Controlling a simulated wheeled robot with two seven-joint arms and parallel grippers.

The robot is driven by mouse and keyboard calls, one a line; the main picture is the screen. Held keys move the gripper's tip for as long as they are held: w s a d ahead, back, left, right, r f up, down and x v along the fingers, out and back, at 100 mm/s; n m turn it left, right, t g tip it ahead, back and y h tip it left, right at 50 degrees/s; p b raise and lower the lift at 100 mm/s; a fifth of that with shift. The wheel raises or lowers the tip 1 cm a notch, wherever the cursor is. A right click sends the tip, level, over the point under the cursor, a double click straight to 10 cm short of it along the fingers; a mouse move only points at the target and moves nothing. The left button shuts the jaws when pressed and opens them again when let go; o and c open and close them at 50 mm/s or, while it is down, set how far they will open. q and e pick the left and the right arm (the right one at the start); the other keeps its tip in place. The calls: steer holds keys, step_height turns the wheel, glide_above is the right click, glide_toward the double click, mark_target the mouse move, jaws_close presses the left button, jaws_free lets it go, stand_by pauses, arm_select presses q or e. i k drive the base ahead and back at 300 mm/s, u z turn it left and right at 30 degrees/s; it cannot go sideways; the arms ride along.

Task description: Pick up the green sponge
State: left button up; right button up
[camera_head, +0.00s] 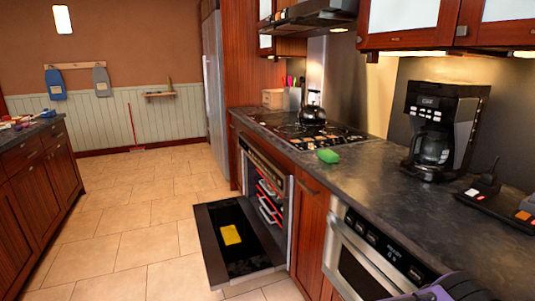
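The green sponge (328,156) lies on the dark stone counter (390,178), near its front edge and just in front of the cooktop. Nothing covers it. A purple and dark part of my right arm shows at the bottom right corner, well apart from the sponge. Its fingertips cannot be made out. My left gripper does not show.
An oven (268,190) stands below the cooktop with its door (213,247) folded down, a yellow item (231,235) on it. A kettle (313,110) is behind the sponge. A coffee maker (440,125) stands right. The tiled floor at left is clear.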

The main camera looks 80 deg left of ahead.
mark_target(327, 155)
steer(key=u, duration=2.3)
